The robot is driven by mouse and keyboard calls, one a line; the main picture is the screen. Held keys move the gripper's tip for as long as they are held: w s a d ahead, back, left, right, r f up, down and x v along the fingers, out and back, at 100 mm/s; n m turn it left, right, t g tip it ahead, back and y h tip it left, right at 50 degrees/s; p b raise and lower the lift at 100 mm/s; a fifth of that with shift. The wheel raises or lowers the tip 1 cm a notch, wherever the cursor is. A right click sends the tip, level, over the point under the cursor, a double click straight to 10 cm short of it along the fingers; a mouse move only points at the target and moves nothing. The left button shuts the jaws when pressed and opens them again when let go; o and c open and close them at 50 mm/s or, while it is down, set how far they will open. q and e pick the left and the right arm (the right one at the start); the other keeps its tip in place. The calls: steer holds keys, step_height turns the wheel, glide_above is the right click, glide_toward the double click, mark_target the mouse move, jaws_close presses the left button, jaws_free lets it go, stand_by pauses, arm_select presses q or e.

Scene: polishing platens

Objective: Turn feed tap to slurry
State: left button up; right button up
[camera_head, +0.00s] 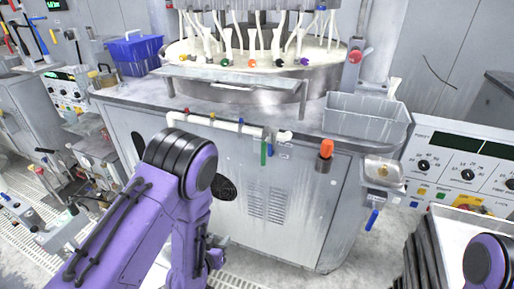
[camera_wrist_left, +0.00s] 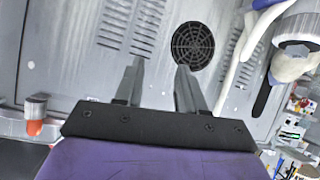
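The feed tap (camera_head: 268,134) sits at the right end of the white pipe (camera_head: 215,122) along the cabinet front, below the worktop. Coloured tags or handles, green (camera_head: 264,153) and blue (camera_head: 270,149), hang by it; I cannot tell its setting. My left gripper (camera_head: 218,241) is low in front of the cabinet, below and left of the tap, partly hidden by my purple forearm. In the left wrist view, its two fingers (camera_wrist_left: 160,63) are apart and empty, facing the cabinet panel. The tap is not identifiable there. My right gripper is out of view; only a purple arm part shows lower right.
The cabinet has a round vent (camera_head: 226,188), also in the left wrist view (camera_wrist_left: 193,45). An orange-topped fitting (camera_head: 326,148) is right of the tap. A grey bin (camera_head: 365,116) and blue basket (camera_head: 135,53) stand on the worktop. A control panel (camera_head: 462,160) is at right.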

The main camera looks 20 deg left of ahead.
mark_target(262, 159)
arm_select(q)
steer(key=w+d+r+m+t+h+p, duration=0.1)
steer(key=w+d+r+m+t+h, duration=0.15)
steer(key=w+r, duration=0.55)
steer(key=w+d+r+m+t+h+p, duration=0.1)
steer(key=w+d+r+m+t+h, duration=0.2)
steer(key=r, duration=0.9)
steer(key=shift+n+y, duration=0.25)
steer(key=shift+y, duration=0.1)
steer(key=x, duration=0.3)
steer(key=p+x, duration=0.1)
steer(key=x, duration=0.2)
steer(key=p+x, duration=0.1)
steer(key=x, duration=0.3)
steer(key=shift+w+a+f, duration=0.15)
steer(key=shift+a+f, duration=0.15)
steer(key=shift+w+d, duration=0.1)
steer(key=shift+w, duration=0.3)
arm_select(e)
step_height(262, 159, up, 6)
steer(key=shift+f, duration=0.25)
arm_select(q)
jaws_close()
